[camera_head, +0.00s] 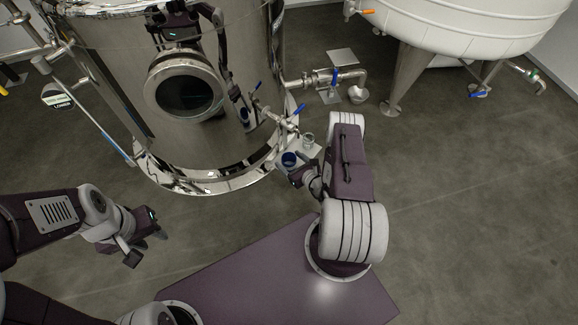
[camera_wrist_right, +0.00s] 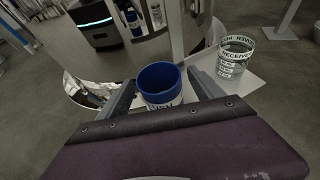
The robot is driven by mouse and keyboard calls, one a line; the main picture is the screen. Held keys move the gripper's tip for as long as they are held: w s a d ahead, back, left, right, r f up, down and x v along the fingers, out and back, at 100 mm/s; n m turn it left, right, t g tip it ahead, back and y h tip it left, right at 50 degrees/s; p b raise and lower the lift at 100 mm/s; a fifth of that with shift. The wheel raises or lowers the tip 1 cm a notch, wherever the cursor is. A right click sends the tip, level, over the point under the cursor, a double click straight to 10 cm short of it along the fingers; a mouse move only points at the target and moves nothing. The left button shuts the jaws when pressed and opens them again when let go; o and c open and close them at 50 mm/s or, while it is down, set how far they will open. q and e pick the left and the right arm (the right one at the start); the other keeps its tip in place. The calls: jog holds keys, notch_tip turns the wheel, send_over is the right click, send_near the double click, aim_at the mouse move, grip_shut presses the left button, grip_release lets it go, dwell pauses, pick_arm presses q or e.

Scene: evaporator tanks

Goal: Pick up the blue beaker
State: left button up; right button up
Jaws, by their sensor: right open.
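The blue beaker (camera_head: 288,160) stands by the foot of the shiny steel tank in the head view. In the right wrist view the blue beaker (camera_wrist_right: 160,82) is upright, with its open rim facing up and white marking on its side. My right gripper (camera_head: 298,174) is open at the beaker. In the right wrist view its two fingers (camera_wrist_right: 160,92) lie on either side of the beaker; whether they touch it I cannot tell. My left gripper (camera_head: 146,240) hangs over the floor at the left, away from the beaker; its jaws are too small to judge.
A clear labelled beaker (camera_wrist_right: 235,56) stands close on the right, on a light platform (camera_wrist_right: 258,84). The steel tank (camera_head: 225,145) rises right behind the blue beaker. Valves with blue handles (camera_head: 294,118) sit just above it.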

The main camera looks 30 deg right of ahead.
aim_at(286, 158)
jog(key=b+x, duration=0.1)
jog(key=x, duration=0.2)
jog(key=shift+f+b, duration=0.4)
jog(key=shift+f, duration=0.05)
jog(key=shift+w, duration=0.35)
pick_arm(q)
notch_tip(286, 158, down, 3)
jog(key=shift+f, duration=0.15)
pick_arm(e)
jog(key=shift+r, duration=0.15)
